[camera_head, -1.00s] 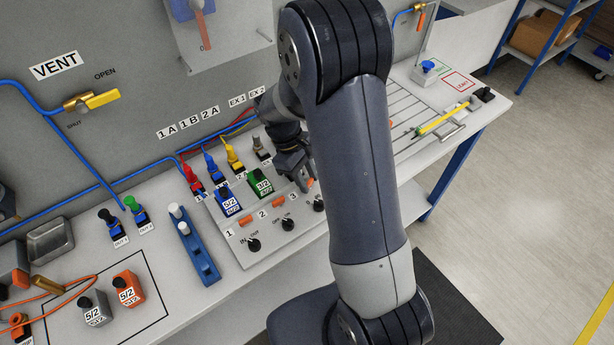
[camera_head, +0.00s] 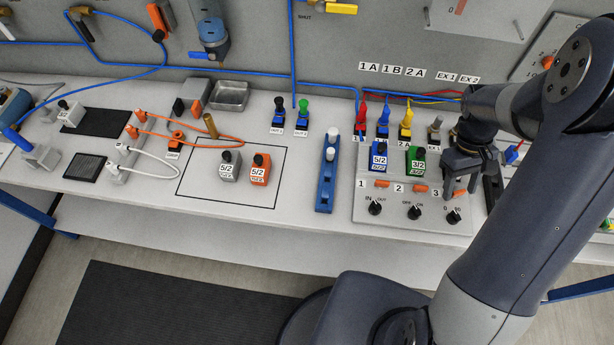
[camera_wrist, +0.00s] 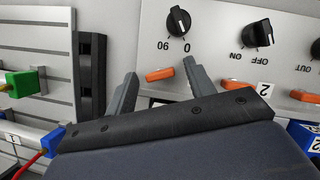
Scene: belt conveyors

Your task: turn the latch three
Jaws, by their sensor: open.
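Latch three is a small orange bar (camera_wrist: 160,74) that shows between my fingertips in the wrist view, below the knob marked 0 and 90. In the head view it is a small orange piece (camera_head: 457,194) beside the label 3, partly hidden by my gripper. My gripper (camera_head: 461,190) is open, pointing down over the right end of the grey panel (camera_head: 440,227). In the wrist view my fingers (camera_wrist: 160,68) stand apart on either side of the latch; I cannot tell whether either touches it. Latch two (camera_head: 420,188) and latch one (camera_head: 381,183) lie to the left.
Black knobs (camera_head: 414,212) line the panel's front edge. The blue valve block (camera_head: 379,157) and green valve block (camera_head: 415,161) stand behind the latches. A blue rail with white knobs (camera_head: 326,185) is left of the panel. Colored hose plugs (camera_head: 405,126) stand at the back.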

